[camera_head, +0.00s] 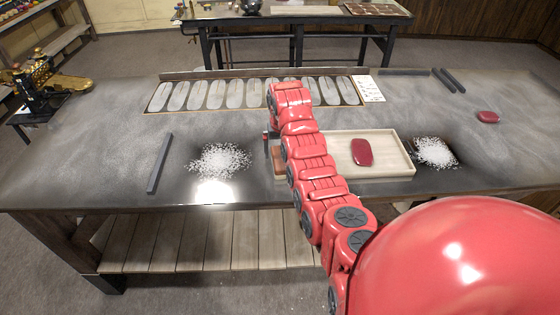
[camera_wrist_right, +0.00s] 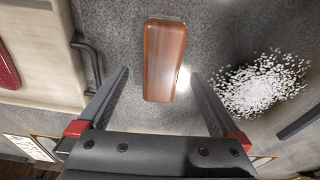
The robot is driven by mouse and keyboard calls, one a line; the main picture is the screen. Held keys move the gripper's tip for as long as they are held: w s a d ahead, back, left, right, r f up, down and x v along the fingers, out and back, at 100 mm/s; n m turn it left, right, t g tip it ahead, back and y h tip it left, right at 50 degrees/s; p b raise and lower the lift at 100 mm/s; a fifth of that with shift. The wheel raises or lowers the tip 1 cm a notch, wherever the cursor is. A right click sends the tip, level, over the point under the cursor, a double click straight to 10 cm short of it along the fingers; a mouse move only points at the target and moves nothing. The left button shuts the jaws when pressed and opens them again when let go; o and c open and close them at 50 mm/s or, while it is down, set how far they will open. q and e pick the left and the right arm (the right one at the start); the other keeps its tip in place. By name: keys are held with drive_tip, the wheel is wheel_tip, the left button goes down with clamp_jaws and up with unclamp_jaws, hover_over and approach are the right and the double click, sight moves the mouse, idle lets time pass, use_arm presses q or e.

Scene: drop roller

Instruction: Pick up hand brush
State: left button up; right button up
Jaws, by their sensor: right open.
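The hand brush, a brown wooden block (camera_wrist_right: 163,62), lies on the grey table. In the head view it shows partly (camera_head: 279,161) at the left end of the cream tray, with my right arm hiding some of it. My right gripper (camera_wrist_right: 158,75) is open. In the right wrist view its two fingers stand apart on either side of the near end of the brush, and neither visibly touches it. In the head view the right gripper (camera_head: 268,134) is mostly hidden behind my arm, above the brush. My left gripper is not in view.
The cream tray (camera_head: 399,169) holds a dark red object (camera_head: 362,152). White piles lie left (camera_head: 220,160) and right (camera_head: 436,152). A dark bar (camera_head: 160,163) lies at the left. A panel of pale oval pieces (camera_head: 212,94) lies at the back. The table's front left is clear.

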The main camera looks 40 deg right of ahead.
sight(280, 157)
drive_tip(key=f, duration=0.1)
drive_tip(key=f+p, duration=0.2)
drive_tip(key=shift+w, duration=0.25)
drive_tip(key=shift+w+f+p, duration=0.1)
drive_tip(key=shift+f+p, duration=0.2)
drive_tip(key=shift+f, duration=0.55)
drive_tip(key=c, duration=1.5)
